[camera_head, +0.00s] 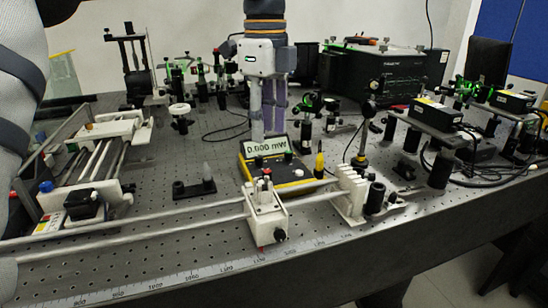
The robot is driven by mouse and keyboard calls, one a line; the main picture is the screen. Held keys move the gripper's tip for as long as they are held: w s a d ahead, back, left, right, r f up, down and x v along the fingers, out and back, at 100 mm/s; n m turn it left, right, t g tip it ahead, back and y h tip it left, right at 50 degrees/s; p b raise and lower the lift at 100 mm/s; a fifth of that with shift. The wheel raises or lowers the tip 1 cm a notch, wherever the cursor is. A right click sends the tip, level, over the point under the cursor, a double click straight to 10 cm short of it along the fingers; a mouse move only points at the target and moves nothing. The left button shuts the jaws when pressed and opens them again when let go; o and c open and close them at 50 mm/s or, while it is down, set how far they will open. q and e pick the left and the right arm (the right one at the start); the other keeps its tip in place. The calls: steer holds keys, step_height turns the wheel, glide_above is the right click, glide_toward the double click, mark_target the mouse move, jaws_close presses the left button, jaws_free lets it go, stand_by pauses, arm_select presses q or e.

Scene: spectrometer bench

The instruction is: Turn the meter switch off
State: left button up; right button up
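The meter (272,177) is a yellow and black box on the perforated bench, near the middle of the head view. Its raised display (267,146) is lit pale green and reads 0.000 mW. Small dark knobs show on its top face, but I cannot make out which part is the switch or how it is set. My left gripper (268,136) points down just behind the display, and its fingertips are partly hidden by it. The fingers look close together, but the gap between them is unclear. I see no contact with the switch. My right gripper is out of view.
A white carriage (266,212) on long metal rails stands in front of the meter. A black box (375,78) and several optics mounts stand behind.

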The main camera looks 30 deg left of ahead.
mark_target(267, 171)
arm_select(q)
step_height(267, 171, down, 9)
steer(key=shift+r, duration=0.1)
steer(key=shift+w, duration=0.1)
jaws_close()
